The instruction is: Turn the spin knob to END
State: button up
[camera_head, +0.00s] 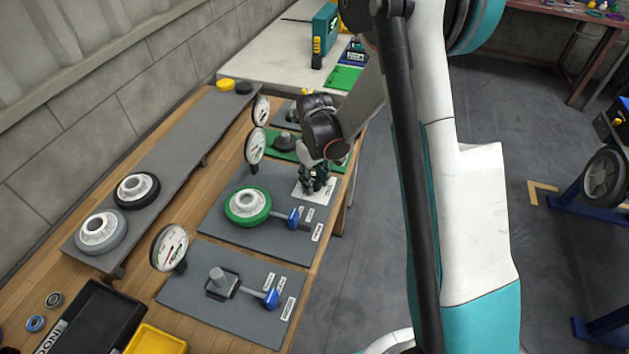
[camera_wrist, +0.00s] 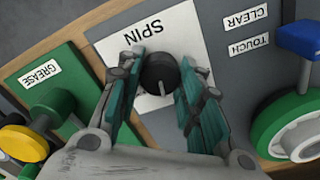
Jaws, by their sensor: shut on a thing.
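The spin knob (camera_wrist: 160,72) is a dark round knob on a white plate (camera_wrist: 107,48) marked SPIN in the wrist view. My gripper (camera_wrist: 162,80) has its two teal-padded fingers on either side of the knob and is shut on it. A small pale mark shows on the knob's lower side. No END marking is readable; part of the plate is hidden by my fingers. In the head view my gripper (camera_head: 314,180) is down at the white plate (camera_head: 327,187), beside the green wheel, and hides the knob.
A green-rimmed wheel (camera_head: 248,204) sits close by on a grey panel (camera_head: 225,232), with a blue handle (camera_head: 294,217) and CLEAR and TOUCH labels. A green GREASE panel (camera_wrist: 32,75) lies on the other side. Dial gauges, including one front gauge (camera_head: 169,248), stand along the bench.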

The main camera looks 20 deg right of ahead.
aim_at(315, 180)
jog(key=m+b, duration=0.1)
jog(key=m, duration=0.4)
jog(key=shift+m, duration=0.3)
jog(key=shift+m+b, duration=0.35)
jog(key=shift+m, duration=1.85)
jog(key=o, duration=1.1)
jog(key=shift+c, duration=0.2)
notch_tip(315, 180, up, 12)
